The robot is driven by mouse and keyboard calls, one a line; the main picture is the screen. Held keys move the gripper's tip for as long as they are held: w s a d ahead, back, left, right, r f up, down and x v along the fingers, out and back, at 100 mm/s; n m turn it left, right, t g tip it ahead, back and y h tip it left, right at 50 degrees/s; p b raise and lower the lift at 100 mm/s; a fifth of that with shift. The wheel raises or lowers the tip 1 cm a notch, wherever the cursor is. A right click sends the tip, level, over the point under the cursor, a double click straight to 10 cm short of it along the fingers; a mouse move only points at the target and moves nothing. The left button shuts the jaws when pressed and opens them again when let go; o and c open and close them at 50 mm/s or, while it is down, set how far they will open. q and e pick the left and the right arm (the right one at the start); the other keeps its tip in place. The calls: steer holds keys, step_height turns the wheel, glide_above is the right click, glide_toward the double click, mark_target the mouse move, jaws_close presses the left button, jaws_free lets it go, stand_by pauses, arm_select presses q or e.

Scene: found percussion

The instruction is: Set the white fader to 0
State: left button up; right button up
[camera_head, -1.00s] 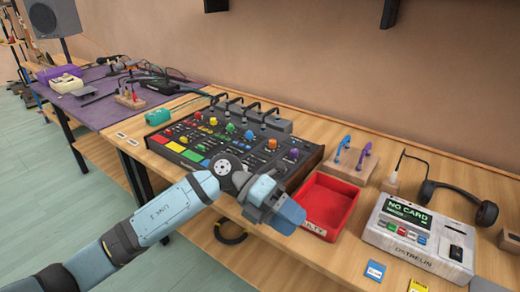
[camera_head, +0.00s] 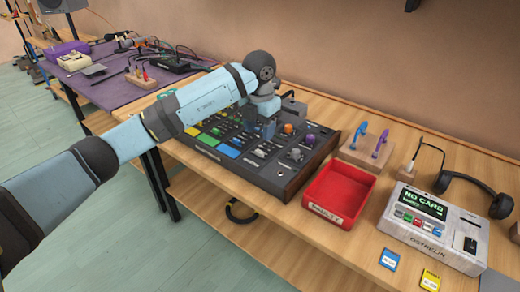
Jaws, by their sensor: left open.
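The dark mixer console (camera_head: 285,181) with wooden ends lies on the wooden bench. Coloured pads, small sliders and several knobs show on its top. The white fader cannot be picked out for sure among the small controls, and my left arm hides the back left part of the panel. My left gripper (camera_head: 262,128) points down over the middle of the console, close to its panel. Its fingers are small and partly merged with the controls behind, and whether they touch anything cannot be told. It is open. My right gripper is not in view.
A red tray (camera_head: 340,188) stands right of the console. Behind it is a wooden block with hooks (camera_head: 366,151). A white card device (camera_head: 436,225), headphones (camera_head: 475,188) and two cards lie further right. A purple-covered table (camera_head: 112,88) is at the left.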

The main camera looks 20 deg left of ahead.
mark_target(270, 147)
arm_select(q)
step_height(270, 147, down, 7)
steer(key=shift+b, duration=0.35)
jaws_close()
steer(key=w, duration=0.1)
steer(key=w+d, duration=0.1)
steer(key=w, duration=0.2)
steer(key=shift+w+d, duration=0.35)
steer(key=shift+w, duration=0.05)
steer(key=shift+w+d, duration=0.1)
steer(key=shift+w, duration=0.15)
steer(key=shift+s, duration=0.15)
jaws_free()
